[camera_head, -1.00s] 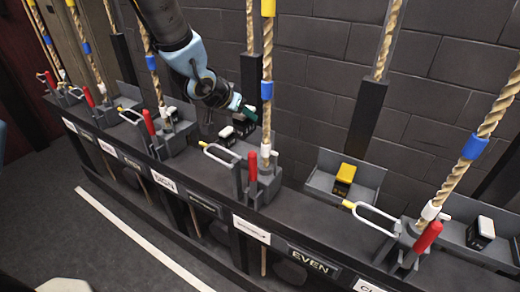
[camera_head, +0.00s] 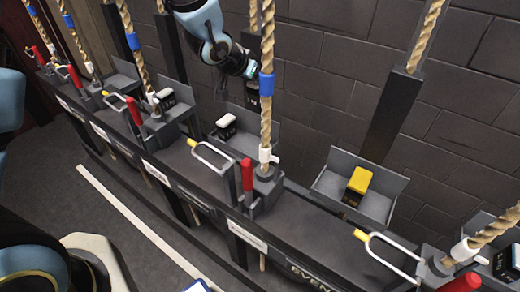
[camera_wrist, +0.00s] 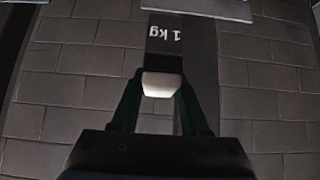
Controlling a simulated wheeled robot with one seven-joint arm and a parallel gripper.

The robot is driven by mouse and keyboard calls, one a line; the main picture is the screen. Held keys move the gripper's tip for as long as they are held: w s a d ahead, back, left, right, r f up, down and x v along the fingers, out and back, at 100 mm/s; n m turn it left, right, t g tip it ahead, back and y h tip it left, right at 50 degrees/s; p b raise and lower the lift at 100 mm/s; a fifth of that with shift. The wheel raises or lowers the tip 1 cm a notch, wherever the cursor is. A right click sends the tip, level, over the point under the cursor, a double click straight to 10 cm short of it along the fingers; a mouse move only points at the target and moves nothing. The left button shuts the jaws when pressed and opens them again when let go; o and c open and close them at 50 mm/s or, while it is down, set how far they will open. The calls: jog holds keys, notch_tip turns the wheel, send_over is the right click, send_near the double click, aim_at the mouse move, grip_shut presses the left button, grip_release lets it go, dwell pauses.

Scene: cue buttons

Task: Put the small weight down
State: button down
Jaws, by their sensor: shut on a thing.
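My gripper (camera_head: 250,72) is raised above and behind a grey tray, near the dark wall post and just left of a rope. In the wrist view my gripper (camera_wrist: 160,90) is shut on a small black weight (camera_wrist: 164,42) by its white end. The weight's face reads "1 kg", upside down. In the head view the held weight (camera_head: 253,100) is a dark shape below the fingers, partly hidden by the rope. Another white-topped black weight (camera_head: 226,126) sits in the tray (camera_head: 252,138) below.
A yellow-topped weight (camera_head: 357,186) sits in a tray (camera_head: 325,186) at the right. More white-topped weights stand at left (camera_head: 164,98) and far right (camera_head: 508,258). Ropes, red levers (camera_head: 247,180) and metal loops (camera_head: 213,155) line the bench's front. A brick wall stands behind.

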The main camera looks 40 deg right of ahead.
jog(key=shift+w+d+f+b, duration=0.1)
jog(key=shift+f+b, duration=2.1)
jog(key=shift+f, duration=2.5)
jog(key=shift+d+f+b, duration=0.1)
jog(key=shift+f+b, duration=2.1)
jog(key=shift+f, duration=2.5)
jog(key=shift+f, duration=0.15)
jog(key=shift+c, duration=2)
grip_release()
jog(key=shift+a, duration=0.15)
jog(key=v, duration=0.7)
jog(key=shift+a+r+b, duration=0.2)
jog(key=shift+b, duration=0.1)
jog(key=shift+d, duration=0.1)
